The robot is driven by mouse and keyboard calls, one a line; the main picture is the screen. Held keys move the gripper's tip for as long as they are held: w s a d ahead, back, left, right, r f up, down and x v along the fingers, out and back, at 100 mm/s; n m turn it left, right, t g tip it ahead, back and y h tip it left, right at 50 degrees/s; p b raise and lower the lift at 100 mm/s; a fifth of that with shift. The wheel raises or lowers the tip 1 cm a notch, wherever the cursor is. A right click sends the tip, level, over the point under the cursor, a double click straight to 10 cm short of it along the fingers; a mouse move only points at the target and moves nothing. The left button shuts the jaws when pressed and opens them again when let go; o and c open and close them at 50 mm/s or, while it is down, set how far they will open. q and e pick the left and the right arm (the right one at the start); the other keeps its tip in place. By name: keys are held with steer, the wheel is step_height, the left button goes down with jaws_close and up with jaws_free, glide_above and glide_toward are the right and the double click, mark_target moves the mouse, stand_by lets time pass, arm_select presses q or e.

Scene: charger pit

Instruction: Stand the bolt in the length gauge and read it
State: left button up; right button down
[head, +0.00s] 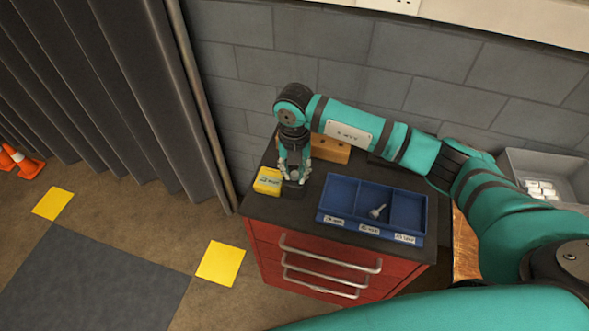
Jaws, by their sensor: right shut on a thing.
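My right gripper (294,179) points down at the left of the black bench top (265,209) and is shut on a bolt, which its fingers hide almost wholly. It is right over a small dark block, the length gauge (293,191), beside a yellow box with a small display (268,181). I cannot tell whether the held bolt touches the gauge. A blue tray (421,238) with three labelled compartments is to the right. A silver bolt (377,211) lies in its middle compartment. My left gripper is not in view.
A wooden block with holes (331,149) stands behind the gripper. The bench is a red drawer cabinet (267,254) against a grey block wall. A grey bin (567,170) with white boxes is at the right. A dark curtain hangs at left.

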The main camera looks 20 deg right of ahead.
mark_target(295, 174)
steer(key=c, duration=1.1)
jaws_free()
steer(key=shift+f, duration=0.1)
step_height(295, 174, up, 12)
stand_by(0.4)
